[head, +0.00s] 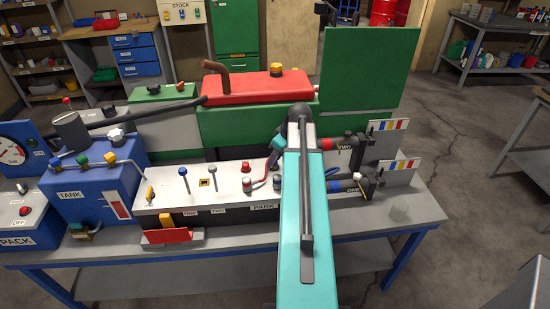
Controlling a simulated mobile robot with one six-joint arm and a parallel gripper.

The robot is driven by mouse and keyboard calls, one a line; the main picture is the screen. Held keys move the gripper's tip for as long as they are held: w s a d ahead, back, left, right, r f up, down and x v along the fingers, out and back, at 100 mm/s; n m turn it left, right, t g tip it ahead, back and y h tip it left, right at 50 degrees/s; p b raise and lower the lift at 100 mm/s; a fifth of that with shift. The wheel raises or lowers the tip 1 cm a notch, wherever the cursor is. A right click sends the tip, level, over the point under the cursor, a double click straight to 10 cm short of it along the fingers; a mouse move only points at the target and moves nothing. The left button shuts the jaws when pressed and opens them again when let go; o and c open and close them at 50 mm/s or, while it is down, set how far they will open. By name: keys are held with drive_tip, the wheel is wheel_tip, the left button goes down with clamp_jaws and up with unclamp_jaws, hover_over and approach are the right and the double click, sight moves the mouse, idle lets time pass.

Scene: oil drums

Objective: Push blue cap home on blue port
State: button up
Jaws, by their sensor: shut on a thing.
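My teal arm link crosses the middle of the view and hides much of the work area. The blue port (335,191) is a blue-banded dark pipe end marked ONE, right of the link. Its open end is behind the link. The gap between cap and port cannot be seen.
A red-banded port (327,144) marked TWO lies above the blue one. A red cap (246,168) stands on the white panel (205,190) near the PARK label. A blue tank (85,190) is at left. The bench's right end (415,208) holds a faint clear cup.

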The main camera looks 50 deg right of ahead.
drive_tip(key=shift+f+b, duration=0.4)
drive_tip(key=shift+f, duration=0.2)
idle(0.6)
drive_tip(key=o, duration=1.1)
drive_tip(key=shift+r, duration=0.1)
drive_tip(key=b+v, duration=0.3)
drive_tip(key=v, duration=1)
drive_tip(key=shift+r, duration=0.35)
drive_tip(key=shift+r, duration=0.1)
